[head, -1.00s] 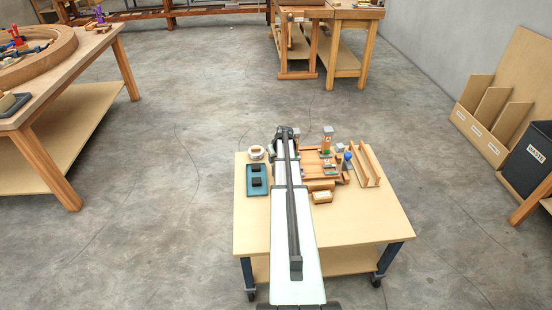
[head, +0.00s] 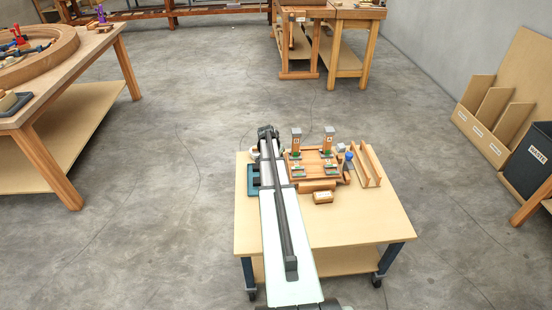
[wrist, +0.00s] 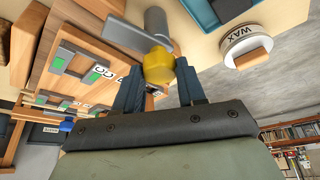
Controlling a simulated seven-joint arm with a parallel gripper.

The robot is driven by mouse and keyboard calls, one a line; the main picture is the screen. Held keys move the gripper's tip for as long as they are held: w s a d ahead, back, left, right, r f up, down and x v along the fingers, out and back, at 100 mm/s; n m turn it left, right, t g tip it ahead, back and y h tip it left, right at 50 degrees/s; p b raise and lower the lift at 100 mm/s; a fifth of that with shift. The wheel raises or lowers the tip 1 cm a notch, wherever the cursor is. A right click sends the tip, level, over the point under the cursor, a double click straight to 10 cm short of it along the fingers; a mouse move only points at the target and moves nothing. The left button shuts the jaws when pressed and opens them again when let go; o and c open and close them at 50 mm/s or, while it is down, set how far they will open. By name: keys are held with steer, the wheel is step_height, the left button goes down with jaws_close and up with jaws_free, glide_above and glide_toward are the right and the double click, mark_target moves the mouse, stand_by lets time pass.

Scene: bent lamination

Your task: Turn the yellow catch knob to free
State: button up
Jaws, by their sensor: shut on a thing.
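In the wrist view the yellow catch knob (wrist: 158,68) sits between the two dark blue fingers of my gripper (wrist: 159,74), which is shut on it. A grey metal bar (wrist: 112,32) and a grey upright cylinder (wrist: 156,20) are right beside the knob. The wooden fixture board (wrist: 60,55) lies to the left, with grey brackets, green patches and small labels. In the head view the board (head: 318,165) stands right of my arm, with two upright posts at its back. The knob and fingertips are hidden there behind my arm.
A white round tin marked WAX (wrist: 246,43) and a teal tray (wrist: 205,12) are close to the gripper. The table's front right is clear.

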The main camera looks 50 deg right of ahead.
steer(key=shift+m+g, duration=0.5)
steer(key=shift+m, duration=0.7)
steer(key=o, duration=1.1)
steer(key=shift+c, duration=0.2)
steer(key=v, duration=1.4)
steer(key=shift+w+f, duration=0.1)
